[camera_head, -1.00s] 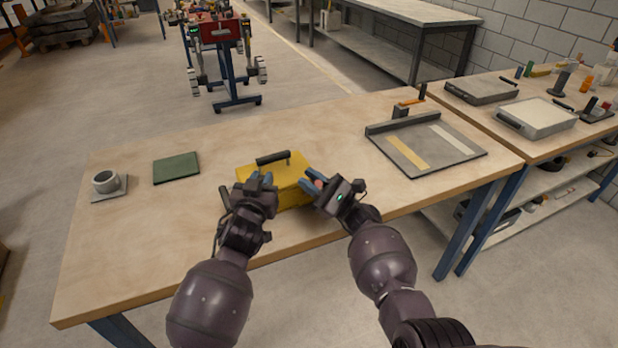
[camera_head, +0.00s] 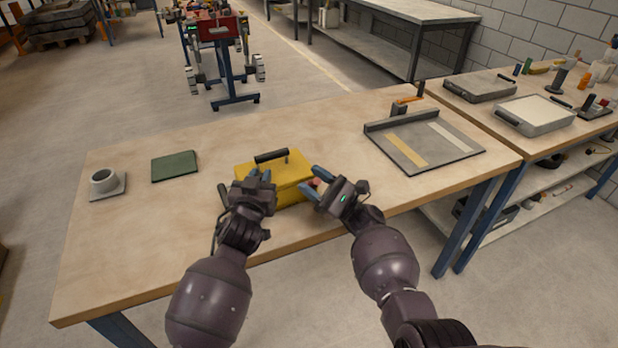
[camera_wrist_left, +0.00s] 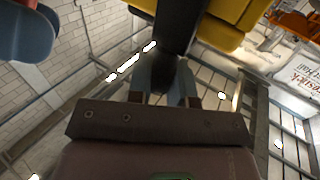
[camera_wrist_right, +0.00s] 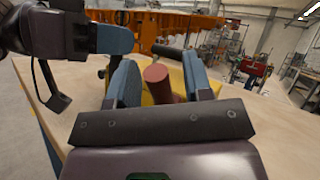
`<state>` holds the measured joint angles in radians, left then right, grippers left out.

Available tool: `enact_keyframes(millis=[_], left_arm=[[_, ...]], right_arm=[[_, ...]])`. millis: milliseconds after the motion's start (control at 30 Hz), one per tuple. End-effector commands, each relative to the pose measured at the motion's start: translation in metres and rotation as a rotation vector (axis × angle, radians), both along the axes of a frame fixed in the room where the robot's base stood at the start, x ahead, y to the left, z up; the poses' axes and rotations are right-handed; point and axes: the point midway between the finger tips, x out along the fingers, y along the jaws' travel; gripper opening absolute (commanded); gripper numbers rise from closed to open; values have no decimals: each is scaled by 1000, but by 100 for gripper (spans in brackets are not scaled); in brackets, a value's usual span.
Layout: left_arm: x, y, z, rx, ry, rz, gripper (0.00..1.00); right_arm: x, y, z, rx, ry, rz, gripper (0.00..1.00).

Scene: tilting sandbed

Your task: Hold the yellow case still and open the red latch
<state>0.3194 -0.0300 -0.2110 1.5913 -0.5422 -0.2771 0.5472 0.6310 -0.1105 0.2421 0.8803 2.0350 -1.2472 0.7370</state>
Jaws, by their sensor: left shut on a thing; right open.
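The yellow case (camera_head: 290,170) stands on the wooden table, lid down, with a black handle (camera_head: 272,157) on top. My left gripper (camera_head: 258,177) is at its near left side. In the left wrist view, the left gripper (camera_wrist_left: 168,82) is shut on a dark bar (camera_wrist_left: 180,30) beside the yellow case (camera_wrist_left: 222,22). My right gripper (camera_head: 314,184) is open at the case's right side. In the right wrist view, the red latch (camera_wrist_right: 157,82), a short round knob, sits between the open fingers of the right gripper (camera_wrist_right: 160,78), with a gap on each side. The case there is mostly hidden.
A grey cup (camera_head: 104,180) on a small plate and a green mat (camera_head: 175,166) lie to the left. A grey tray (camera_head: 424,143) with two strips lies to the right. The table between these and the case is clear.

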Motion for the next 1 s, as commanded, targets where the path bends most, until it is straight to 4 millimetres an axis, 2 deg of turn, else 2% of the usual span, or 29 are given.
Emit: enact_keyframes(millis=[300,500,700,1000], left_arm=[[0,0,0,0,0,1,0],[0,0,0,0,0,1,0],[0,0,0,0,0,1,0],[0,0,0,0,0,1,0]], right_arm=[[-23,-48,-30,-1,1,-1,46],[-35,-71,-45,-1,1,0,46],[-40,-82,-52,-1,1,0,46],[-41,-83,-53,-1,0,1,46]])
